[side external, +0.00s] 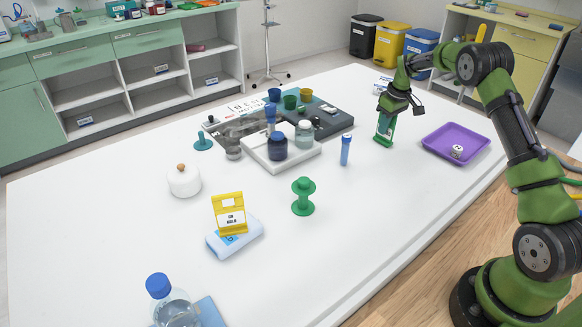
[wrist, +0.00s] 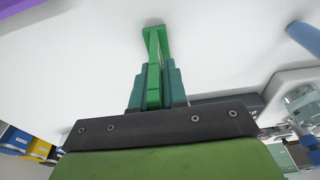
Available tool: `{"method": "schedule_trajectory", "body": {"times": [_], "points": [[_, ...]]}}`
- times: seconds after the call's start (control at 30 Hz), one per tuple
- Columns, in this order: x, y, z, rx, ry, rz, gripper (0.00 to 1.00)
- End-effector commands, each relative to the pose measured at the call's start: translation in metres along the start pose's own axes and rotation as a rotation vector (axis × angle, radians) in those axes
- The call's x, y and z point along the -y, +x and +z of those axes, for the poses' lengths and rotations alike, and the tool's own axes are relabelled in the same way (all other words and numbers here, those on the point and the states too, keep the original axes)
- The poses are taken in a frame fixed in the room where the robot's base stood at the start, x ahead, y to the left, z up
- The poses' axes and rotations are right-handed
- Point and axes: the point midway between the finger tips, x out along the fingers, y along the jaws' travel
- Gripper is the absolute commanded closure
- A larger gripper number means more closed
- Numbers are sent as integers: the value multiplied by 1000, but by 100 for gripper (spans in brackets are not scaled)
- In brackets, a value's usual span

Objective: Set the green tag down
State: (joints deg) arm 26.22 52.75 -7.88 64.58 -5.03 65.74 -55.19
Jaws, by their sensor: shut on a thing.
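The green tag (side external: 383,140) is upright in my gripper (side external: 386,122), on the right part of the white table. Its lower end is at or just above the table top; I cannot tell if it touches. In the wrist view the green tag (wrist: 154,42) sticks out beyond the two teal fingers of my gripper (wrist: 156,72), which are shut on its sides.
A purple tray (side external: 436,143) with a small white item lies right of the tag. A blue-capped tube (side external: 345,150) stands to its left. Bare table lies in front.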

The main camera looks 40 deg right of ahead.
Motion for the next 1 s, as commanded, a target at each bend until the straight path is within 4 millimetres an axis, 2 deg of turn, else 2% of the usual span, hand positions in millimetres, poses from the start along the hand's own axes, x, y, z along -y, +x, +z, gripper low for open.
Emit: {"method": "schedule_trajectory", "body": {"times": [0.13,0.17,0.3,0.67,0.77,1.0], "points": [[0,4,1,0,0,-1,100],[0,3,0,0,0,0,83],[0,3,0,0,0,0,62],[0,-2,0,-1,0,1,62],[0,-16,-1,-3,0,2,62],[-1,-67,0,-3,1,3,62]]}}
